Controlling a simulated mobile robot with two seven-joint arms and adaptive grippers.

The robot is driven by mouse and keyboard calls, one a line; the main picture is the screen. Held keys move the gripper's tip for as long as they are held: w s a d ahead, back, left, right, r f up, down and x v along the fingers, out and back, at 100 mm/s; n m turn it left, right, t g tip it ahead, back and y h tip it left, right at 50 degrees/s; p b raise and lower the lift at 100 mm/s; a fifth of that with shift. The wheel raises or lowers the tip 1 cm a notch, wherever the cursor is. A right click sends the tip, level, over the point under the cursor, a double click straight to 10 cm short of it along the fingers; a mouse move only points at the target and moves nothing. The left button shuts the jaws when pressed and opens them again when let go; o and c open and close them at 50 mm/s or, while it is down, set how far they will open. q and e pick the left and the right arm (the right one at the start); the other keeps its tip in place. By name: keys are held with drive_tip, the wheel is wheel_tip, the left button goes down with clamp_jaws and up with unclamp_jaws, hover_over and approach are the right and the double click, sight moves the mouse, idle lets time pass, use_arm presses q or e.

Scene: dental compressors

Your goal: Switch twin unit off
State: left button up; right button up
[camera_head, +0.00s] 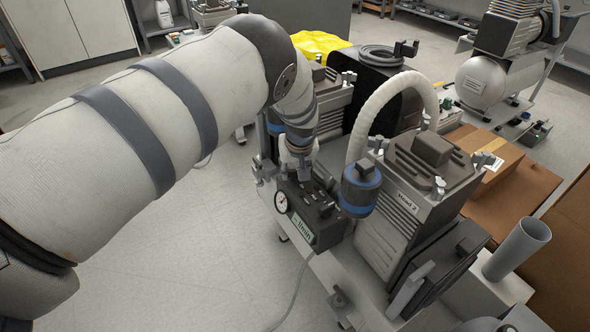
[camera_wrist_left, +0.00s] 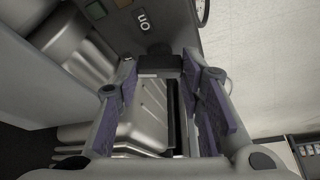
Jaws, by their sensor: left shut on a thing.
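The twin unit (camera_head: 395,215) stands right of centre in the head view, with a finned block labelled "Head 2". My left gripper (camera_head: 302,172) reaches down to the back of this box. In the left wrist view my left gripper (camera_wrist_left: 160,68) has its purple-padded fingers on both sides of a small dark switch part (camera_wrist_left: 158,62) and is shut on it. A label like "ON" (camera_wrist_left: 143,20), turned over, shows just beyond it. The switch's exact position is unclear. My right gripper is out of view.
A blue-banded canister (camera_head: 360,188) and a pale ribbed hose (camera_head: 385,95) stand close to the right of my gripper. Floor (camera_head: 180,250) on the left is open.

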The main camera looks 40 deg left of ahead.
use_arm(q)
drive_tip(key=n+b, duration=0.1)
drive_tip(key=n+g+b, duration=0.1)
drive_tip(key=shift+d+f+n, duration=0.1)
drive_tip(key=shift+f+n, duration=0.15)
drive_tip(key=shift+n, duration=0.15)
drive_tip(key=shift+r+n+y+b, duration=0.1)
drive_tip(key=shift+n+y+b, duration=0.2)
drive_tip(key=shift+n+b, duration=0.5)
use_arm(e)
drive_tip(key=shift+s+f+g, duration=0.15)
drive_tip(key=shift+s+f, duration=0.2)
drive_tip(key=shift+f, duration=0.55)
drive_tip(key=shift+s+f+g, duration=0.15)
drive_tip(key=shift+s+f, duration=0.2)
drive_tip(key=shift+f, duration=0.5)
use_arm(q)
drive_tip(key=shift+r+g, duration=0.1)
drive_tip(key=shift+g, duration=0.2)
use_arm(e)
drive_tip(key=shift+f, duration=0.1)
use_arm(q)
drive_tip(key=o, duration=1.2)
drive_tip(key=shift+c, duration=0.2)
drive_tip(key=shift+w, duration=0.1)
drive_tip(key=v, duration=1.2)
